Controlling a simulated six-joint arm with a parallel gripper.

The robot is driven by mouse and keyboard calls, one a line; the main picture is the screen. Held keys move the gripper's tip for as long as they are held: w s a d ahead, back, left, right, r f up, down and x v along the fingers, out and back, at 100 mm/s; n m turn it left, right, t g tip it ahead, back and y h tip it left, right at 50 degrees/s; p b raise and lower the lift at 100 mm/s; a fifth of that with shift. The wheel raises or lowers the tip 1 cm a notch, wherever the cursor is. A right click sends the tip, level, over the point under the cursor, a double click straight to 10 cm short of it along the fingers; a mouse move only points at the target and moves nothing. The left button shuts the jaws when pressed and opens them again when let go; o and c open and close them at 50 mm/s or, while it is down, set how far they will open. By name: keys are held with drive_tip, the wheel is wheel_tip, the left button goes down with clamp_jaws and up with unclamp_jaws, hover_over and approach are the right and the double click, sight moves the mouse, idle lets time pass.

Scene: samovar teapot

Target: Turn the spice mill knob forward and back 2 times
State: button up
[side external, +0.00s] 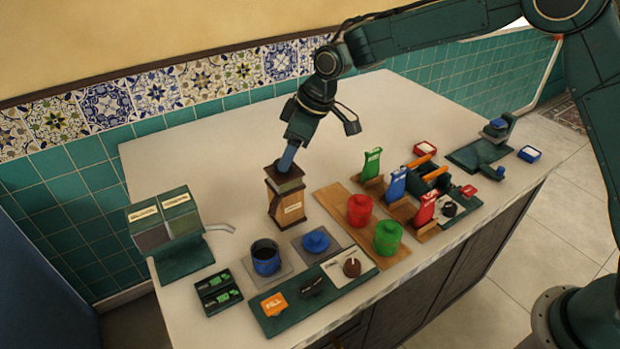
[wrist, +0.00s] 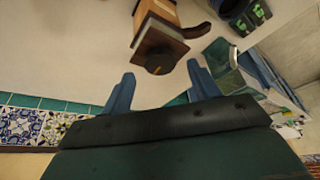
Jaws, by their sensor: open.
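The spice mill (side external: 286,205) stands upright on the counter, with a wooden body, dark base and dark top. In the wrist view its wooden body (wrist: 158,10) and dark square top show, with a round dark knob (wrist: 160,62) bearing an orange mark. My gripper (side external: 286,165) points down just over the mill's top; its fingers hide the knob in the side view. In the wrist view my gripper (wrist: 160,70) is open, one blue finger on each side of the knob, with gaps to both. I cannot tell how far the fingertips reach down beside it.
A two-box dispenser (side external: 167,227) with a spout stands left of the mill. A blue cup (side external: 266,258) and blue lid (side external: 316,241) sit in front. Red (side external: 359,211) and green (side external: 388,237) canisters stand to the right. The counter behind the mill is clear.

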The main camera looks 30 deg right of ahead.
drive_tip(key=shift+x, duration=1.25)
drive_tip(key=c, duration=1)
